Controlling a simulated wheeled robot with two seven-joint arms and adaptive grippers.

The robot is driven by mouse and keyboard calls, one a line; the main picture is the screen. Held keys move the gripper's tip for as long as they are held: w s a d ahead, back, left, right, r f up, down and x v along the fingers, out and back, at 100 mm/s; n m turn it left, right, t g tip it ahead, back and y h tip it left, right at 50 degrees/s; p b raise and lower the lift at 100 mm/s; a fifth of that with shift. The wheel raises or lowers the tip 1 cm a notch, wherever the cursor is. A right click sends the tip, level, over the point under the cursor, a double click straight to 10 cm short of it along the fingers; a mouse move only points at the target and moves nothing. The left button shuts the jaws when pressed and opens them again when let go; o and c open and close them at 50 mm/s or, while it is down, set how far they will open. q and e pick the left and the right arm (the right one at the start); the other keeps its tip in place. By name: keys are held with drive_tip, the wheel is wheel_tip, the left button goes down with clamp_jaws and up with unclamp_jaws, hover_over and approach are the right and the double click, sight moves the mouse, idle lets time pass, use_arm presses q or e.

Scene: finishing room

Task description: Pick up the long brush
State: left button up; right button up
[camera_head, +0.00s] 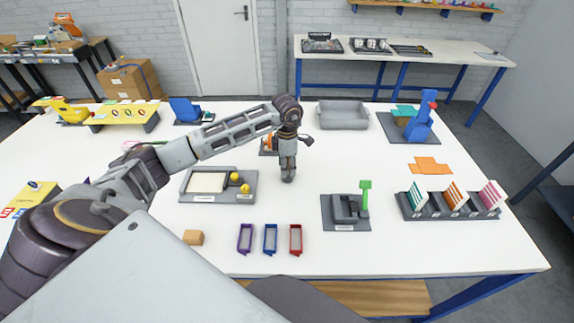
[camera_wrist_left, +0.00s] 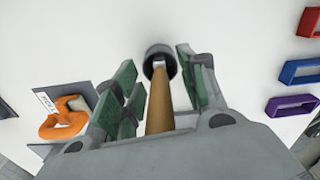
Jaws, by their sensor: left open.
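The long brush (camera_wrist_left: 160,105) shows in the left wrist view as a tan wooden handle with a metal-coloured end inside a dark round ring or cup (camera_wrist_left: 160,58). I cannot tell whether that ring is a holder or part of the brush, and no bristles show. My left gripper (camera_wrist_left: 158,88) is open, with its green-padded fingers on both sides of the handle and gaps between. In the head view my left gripper (camera_head: 288,172) points down over the middle of the white table (camera_head: 430,250); the brush is hidden there.
An orange tool (camera_wrist_left: 65,120) lies on a labelled base left of the fingers. A grey tray with yellow knobs (camera_head: 220,198) and a grey fixture with a green lever (camera_head: 345,210) flank the gripper. Purple (camera_head: 245,238), blue (camera_head: 270,238) and red (camera_head: 295,238) trays stand in front.

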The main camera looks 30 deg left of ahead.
use_arm(q)
clamp_jaws()
idle(0.3)
drive_tip(key=shift+r, duration=0.1)
drive_tip(key=shift+r+b, duration=0.8)
drive_tip(key=shift+r, duration=4.15)
